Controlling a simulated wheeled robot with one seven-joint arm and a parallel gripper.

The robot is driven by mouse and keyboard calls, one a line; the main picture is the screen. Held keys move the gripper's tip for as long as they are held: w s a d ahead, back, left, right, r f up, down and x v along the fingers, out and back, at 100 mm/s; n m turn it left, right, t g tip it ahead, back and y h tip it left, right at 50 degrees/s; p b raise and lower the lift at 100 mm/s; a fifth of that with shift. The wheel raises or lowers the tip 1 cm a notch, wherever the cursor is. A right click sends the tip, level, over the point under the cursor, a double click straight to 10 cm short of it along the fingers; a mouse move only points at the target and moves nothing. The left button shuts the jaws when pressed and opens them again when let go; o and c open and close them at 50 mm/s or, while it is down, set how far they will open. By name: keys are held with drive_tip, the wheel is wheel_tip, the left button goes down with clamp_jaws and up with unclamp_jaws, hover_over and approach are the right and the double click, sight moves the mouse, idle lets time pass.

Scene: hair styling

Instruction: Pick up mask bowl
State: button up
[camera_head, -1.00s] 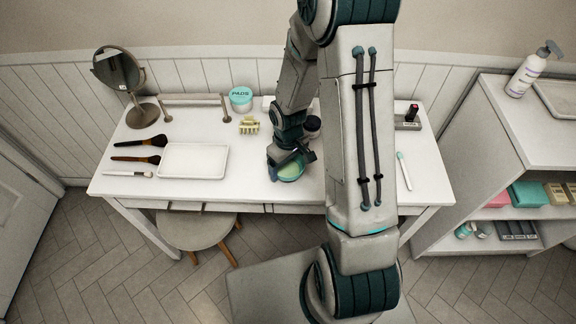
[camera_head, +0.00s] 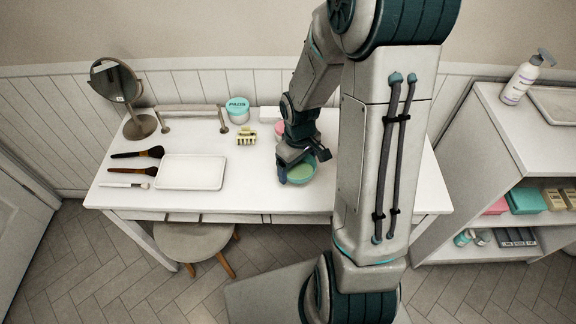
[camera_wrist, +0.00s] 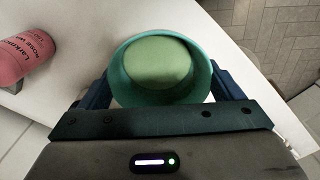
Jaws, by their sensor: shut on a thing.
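The mask bowl (camera_head: 303,173) is a teal bowl with pale green contents. It is over the white table, right of the white tray. My gripper (camera_head: 298,165) reaches down to it from above and is shut on it. In the wrist view, the bowl (camera_wrist: 160,68) sits between the two dark fingers of my gripper (camera_wrist: 162,92), one on each side. I cannot tell for certain whether the bowl's underside touches the table.
The white table (camera_head: 250,195) carries a white tray (camera_head: 190,172), brushes (camera_head: 137,153), a round mirror (camera_head: 118,85), a hair clip (camera_head: 246,136) and a pads jar (camera_head: 237,108). A shelf (camera_head: 535,135) stands to the right.

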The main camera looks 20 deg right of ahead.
drive_tip(key=s+d+r, duration=0.5)
drive_tip(key=d, duration=0.1)
drive_tip(key=shift+d, duration=0.15)
idle(0.4)
